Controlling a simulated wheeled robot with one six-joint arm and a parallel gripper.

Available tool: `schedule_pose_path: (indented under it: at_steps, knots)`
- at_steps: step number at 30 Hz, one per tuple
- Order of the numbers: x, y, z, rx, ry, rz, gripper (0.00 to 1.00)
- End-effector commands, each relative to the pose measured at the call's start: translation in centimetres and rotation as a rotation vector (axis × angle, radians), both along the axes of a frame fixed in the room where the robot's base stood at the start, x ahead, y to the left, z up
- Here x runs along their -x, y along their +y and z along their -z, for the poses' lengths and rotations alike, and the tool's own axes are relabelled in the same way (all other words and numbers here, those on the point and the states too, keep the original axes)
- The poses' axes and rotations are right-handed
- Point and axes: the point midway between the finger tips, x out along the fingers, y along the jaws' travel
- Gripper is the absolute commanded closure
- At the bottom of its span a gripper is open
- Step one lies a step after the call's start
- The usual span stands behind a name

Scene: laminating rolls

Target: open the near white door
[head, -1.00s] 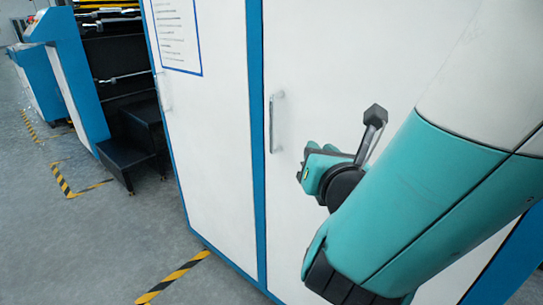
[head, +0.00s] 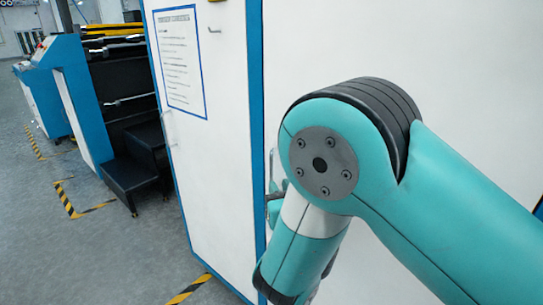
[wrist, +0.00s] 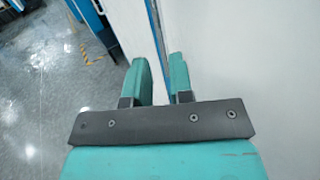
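The near white door (head: 460,80) fills the right of the head view and looks closed against the blue post (head: 256,90). Its handle is mostly hidden behind my arm; I cannot pick it out surely. My gripper (head: 274,203) shows only in part in the head view, low beside the blue post and close to the door's left side. In the wrist view, my gripper (wrist: 160,82) has two teal fingers apart, with no object visible between them. The door (wrist: 250,60) is a pale surface on the right there. I cannot tell whether the fingers touch anything.
Another white panel (head: 215,170) with a notice (head: 180,65) stands left of the post. Black steps (head: 130,180) and a blue machine (head: 75,95) are farther left. Yellow-black tape (head: 190,289) marks the floor. Open grey floor (head: 90,260) lies at the left.

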Motion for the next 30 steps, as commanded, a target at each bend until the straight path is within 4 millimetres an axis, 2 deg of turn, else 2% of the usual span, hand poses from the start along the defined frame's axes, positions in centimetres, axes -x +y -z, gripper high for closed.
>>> schedule_pose_path:
  at_steps: [1,8,19,24,30]
  knots:
    - [-0.4,0.1,-0.8,0.002,0.002,0.001,0.79]
    - [-1.8,0.4,-0.7,0.002,0.002,0.002,0.79]
    - [-6.3,1.8,-0.1,-0.003,0.001,0.004,0.79]
    - [-7.1,2.1,0.1,-0.002,0.002,0.002,0.79]
    - [-7.2,2.2,0.1,0.000,0.000,0.001,0.79]
